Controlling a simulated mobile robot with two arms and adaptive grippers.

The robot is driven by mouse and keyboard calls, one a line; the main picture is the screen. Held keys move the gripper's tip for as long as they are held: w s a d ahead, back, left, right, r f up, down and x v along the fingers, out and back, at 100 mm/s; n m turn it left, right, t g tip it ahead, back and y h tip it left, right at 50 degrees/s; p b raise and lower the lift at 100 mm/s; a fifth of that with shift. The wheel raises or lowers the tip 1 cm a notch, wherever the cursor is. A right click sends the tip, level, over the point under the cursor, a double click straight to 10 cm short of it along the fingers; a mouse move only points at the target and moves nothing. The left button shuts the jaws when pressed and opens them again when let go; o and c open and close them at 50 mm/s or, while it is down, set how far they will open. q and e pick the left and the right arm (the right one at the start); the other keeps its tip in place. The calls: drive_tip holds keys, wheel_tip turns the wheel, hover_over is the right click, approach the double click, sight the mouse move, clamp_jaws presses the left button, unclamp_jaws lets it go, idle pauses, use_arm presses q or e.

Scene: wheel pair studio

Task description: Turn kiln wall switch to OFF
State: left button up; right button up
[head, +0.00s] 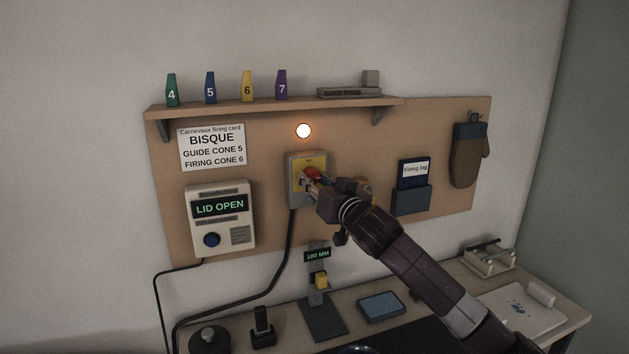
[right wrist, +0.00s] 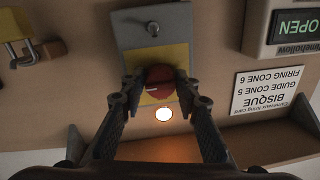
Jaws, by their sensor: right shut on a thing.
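The kiln wall switch is a grey box (head: 294,195) with a yellow plate and a red rotary knob (head: 312,173), mounted on the brown wall board. My right gripper (head: 313,182) is shut on the red knob. In the right wrist view, which is upside down, the fingers (right wrist: 158,86) hold the knob (right wrist: 160,75) from both sides. A pale mark shows near the knob's left edge there; I cannot read any position labels. A round lamp (head: 303,131) above the switch glows. My left gripper is not in view.
The controller (head: 220,220) left of the switch reads LID OPEN. A shelf (head: 270,107) with numbered cones runs above. A brass padlock (right wrist: 20,50) hangs near the switch. A firing log holder (head: 411,200) and mitt (head: 467,160) are to the right. A bench (head: 460,285) stands below.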

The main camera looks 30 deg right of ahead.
drive_tip(key=n+p, duration=0.3)
drive_tip(key=n, duration=0.1)
drive_tip(key=shift+d+r, duration=0.1)
drive_tip(key=shift+r, duration=0.15)
drive_tip(key=n+p, duration=0.3)
drive_tip(key=n, duration=0.1)
drive_tip(key=shift+g+p, duration=0.35)
drive_tip(key=shift+g, duration=0.05)
drive_tip(key=n+p, duration=0.3)
drive_tip(key=n, duration=0.1)
drive_tip(key=shift+r+n, duration=0.1)
drive_tip(key=shift+n, duration=0.2)
drive_tip(key=n+p, duration=0.2)
drive_tip(key=n, duration=0.2)
drive_tip(key=shift+h, duration=0.3)
drive_tip(key=shift+p, duration=0.3)
drive_tip(key=o, duration=1.2)
drive_tip(key=shift+c, duration=0.2)
